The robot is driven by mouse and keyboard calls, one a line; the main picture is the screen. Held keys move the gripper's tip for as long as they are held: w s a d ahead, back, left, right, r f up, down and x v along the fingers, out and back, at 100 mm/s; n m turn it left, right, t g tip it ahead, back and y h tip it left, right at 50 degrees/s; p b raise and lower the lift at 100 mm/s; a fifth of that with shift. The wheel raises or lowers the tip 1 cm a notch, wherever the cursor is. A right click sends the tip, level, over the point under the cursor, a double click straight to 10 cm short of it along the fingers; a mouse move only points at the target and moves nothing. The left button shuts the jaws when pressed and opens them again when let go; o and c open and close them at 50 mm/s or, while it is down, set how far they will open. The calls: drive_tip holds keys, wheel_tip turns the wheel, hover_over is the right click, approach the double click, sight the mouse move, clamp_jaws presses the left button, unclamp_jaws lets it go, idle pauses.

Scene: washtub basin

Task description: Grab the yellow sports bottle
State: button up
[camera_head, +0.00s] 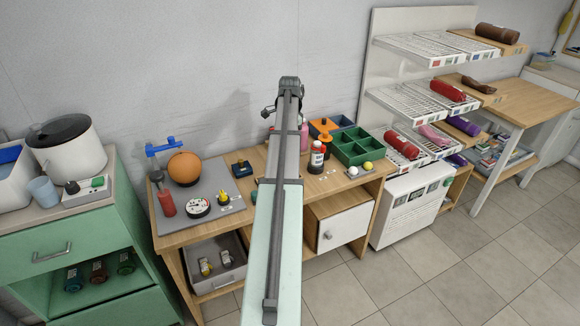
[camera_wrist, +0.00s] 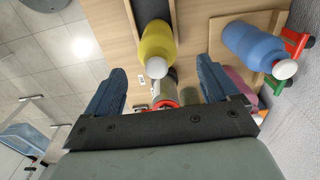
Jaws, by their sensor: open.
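The yellow sports bottle (camera_wrist: 157,42) has a white cap and shows at the top middle of the wrist view. It lies ahead of my open gripper (camera_wrist: 162,68), whose two blue fingers stand wide apart on either side of its cap end in the picture. Nothing is held between the fingers, and I cannot tell the exact distance to the bottle. In the head view my arm crosses the middle and hides part of the bench; I cannot make out the yellow bottle or the fingers there.
In the wrist view a blue bottle (camera_wrist: 252,44) with a white cap is right of the yellow one. A red-rimmed object (camera_wrist: 166,104) is partly hidden below it. In the head view the bench holds an orange ball (camera_head: 185,168) and a green divided tray (camera_head: 356,148).

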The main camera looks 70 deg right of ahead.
drive_tip(key=shift+s+a+f, duration=0.1)
drive_tip(key=shift+a+f, duration=0.05)
drive_tip(key=shift+f, duration=2.4)
drive_tip(key=shift+c, duration=0.4)
clamp_jaws()
